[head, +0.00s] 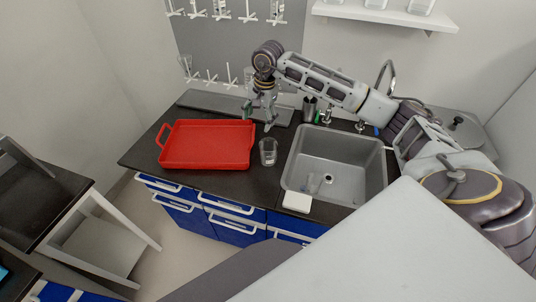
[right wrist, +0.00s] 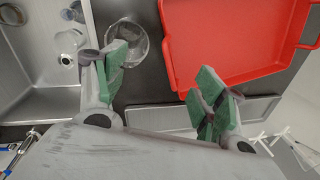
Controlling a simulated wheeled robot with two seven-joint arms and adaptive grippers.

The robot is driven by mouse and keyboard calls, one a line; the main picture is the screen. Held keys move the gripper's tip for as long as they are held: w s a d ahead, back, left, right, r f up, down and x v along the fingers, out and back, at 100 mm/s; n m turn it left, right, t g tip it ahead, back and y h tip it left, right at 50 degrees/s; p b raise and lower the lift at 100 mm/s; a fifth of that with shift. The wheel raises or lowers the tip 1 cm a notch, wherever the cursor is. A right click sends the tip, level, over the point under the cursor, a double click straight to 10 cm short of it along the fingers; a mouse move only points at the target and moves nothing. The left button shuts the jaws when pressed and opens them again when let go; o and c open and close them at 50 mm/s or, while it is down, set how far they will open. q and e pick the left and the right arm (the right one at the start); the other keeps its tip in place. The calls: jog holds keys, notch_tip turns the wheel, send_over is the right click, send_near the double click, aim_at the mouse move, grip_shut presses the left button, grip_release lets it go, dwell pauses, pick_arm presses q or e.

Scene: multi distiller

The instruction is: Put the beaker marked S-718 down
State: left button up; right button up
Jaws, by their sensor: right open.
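A clear glass beaker (head: 268,152) stands upright on the dark counter between the red tray and the sink; no marking on it is readable. It also shows in the right wrist view (right wrist: 127,38), just beyond the left finger. My right gripper (head: 258,117) is open and empty, above the counter behind the beaker and apart from it. In the right wrist view its green-padded fingers (right wrist: 163,85) are spread with nothing between them. A second clear vessel (head: 314,183) is inside the sink; I cannot tell its marking. My left gripper is out of view.
A red tray (head: 206,164) lies left of the beaker. A grey sink (head: 350,188) is at the right, with a white block (head: 297,201) at its front left corner. A grey board (head: 212,104) lies along the back, below a wall rack with pegs (head: 229,76).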

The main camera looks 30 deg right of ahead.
jog(key=s+d, duration=0.1)
jog(key=s+d+g+h, duration=0.1)
jog(key=s, duration=0.1)
jog(key=shift+f+m, duration=0.15)
jog(key=shift+m, duration=0.25)
jog(key=shift+f, duration=0.1)
jog(key=p, duration=0.1)
send_near(268, 149)
jog(key=shift+s+a+f, duration=0.3)
jog(key=shift+s+a, duration=0.05)
jog(key=shift+s, duration=0.15)
jog(key=shift+s+a+f, duration=0.3)
jog(key=shift+s+a, duration=0.05)
jog(key=shift+s, duration=0.15)
jog(key=shift+s+a+f+p, duration=0.1)
jog(key=shift+f+p, duration=0.35)
jog(key=shift+f, duration=0.15)
jog(key=shift+s+f+p, duration=0.15)
jog(key=shift+f+p, duration=0.25)
jog(key=shift+f, duration=0.2)
jog(key=shift+f+p, duration=0.3)
jog(key=shift+f, duration=1.05)
